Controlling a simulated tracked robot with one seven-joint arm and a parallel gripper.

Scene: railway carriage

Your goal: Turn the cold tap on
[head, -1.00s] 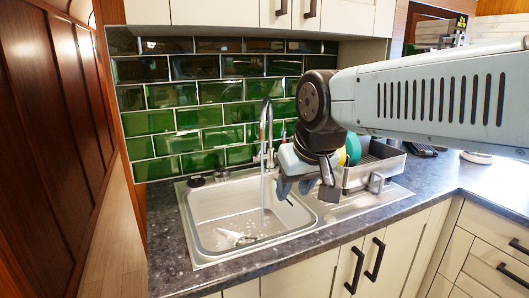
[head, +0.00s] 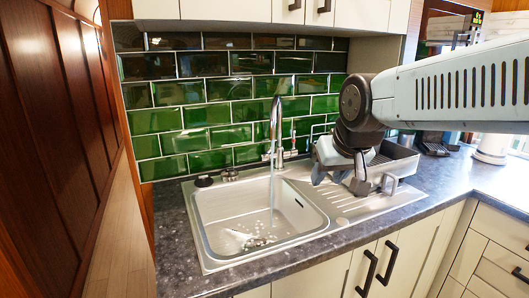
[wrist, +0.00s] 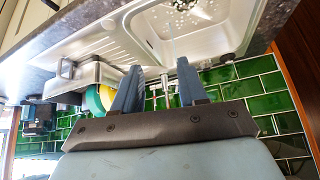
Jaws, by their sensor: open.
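The chrome tap (head: 275,135) stands upright behind the sink (head: 205,235), its tall spout curving over the basin. A thin stream of water (head: 271,195) falls from the spout into the basin. A small red mark shows just right of the tap; I cannot make out the cold handle clearly. My gripper (head: 338,180) is open and empty, right of the tap and above the drainer, apart from both. In the wrist view the tap (wrist: 165,88) appears between the two open fingers (wrist: 158,82), beyond them.
A metal dish rack (head: 400,165) stands on the drainer close behind my gripper, partly hidden. Yellow and green dishes (wrist: 107,93) sit in it. The green tiled wall (head: 215,120) rises behind the tap. Two dark knobs (head: 204,181) are left of it.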

